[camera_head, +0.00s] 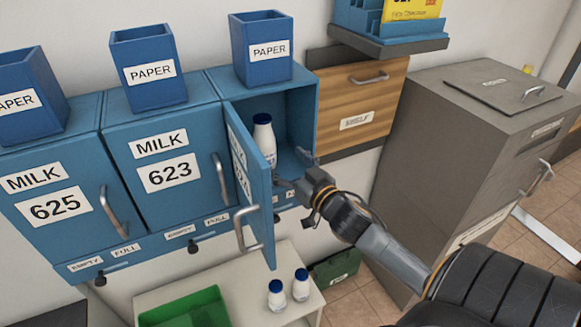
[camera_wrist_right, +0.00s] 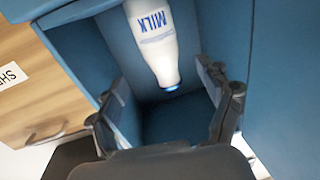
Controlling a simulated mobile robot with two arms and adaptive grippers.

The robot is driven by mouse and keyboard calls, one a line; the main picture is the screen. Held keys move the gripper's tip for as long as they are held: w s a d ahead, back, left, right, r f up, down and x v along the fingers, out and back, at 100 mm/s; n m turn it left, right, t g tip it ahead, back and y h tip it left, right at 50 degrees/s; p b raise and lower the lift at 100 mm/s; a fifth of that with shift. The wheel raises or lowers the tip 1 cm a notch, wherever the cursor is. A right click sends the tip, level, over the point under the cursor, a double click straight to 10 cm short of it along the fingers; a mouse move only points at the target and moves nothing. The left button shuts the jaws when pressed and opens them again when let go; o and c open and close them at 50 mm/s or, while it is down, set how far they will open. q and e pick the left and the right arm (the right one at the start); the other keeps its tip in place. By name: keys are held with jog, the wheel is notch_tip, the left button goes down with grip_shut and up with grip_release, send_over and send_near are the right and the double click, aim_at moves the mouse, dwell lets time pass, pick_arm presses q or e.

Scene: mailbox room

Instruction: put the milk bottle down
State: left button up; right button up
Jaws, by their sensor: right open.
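A white milk bottle (camera_head: 264,138) with a dark blue cap stands upright inside the open blue compartment (camera_head: 298,106). My right gripper (camera_head: 292,170) is at the mouth of this compartment, to the right of the bottle and lower in the picture. In the right wrist view the bottle (camera_wrist_right: 153,45), lettered MILK, appears upside down beyond the fingers, and my right gripper (camera_wrist_right: 165,82) is open with nothing visibly clamped. The compartment's door (camera_head: 247,185) stands swung open on the left. The bottle's lower part is partly hidden by the door in the head view. My left gripper is out of view.
Closed milk boxes 623 (camera_head: 168,160) and 625 (camera_head: 55,205) are on the left, with blue paper bins on top. A wooden shelf box (camera_head: 365,95) and a grey cabinet (camera_head: 440,140) are on the right. Below, a white table (camera_head: 245,270) holds a green tray (camera_head: 185,310) and two bottles (camera_head: 288,290).

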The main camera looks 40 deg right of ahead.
jog(key=shift+s+a, duration=0.1)
jog(key=shift+s, duration=0.9)
dwell(0.5)
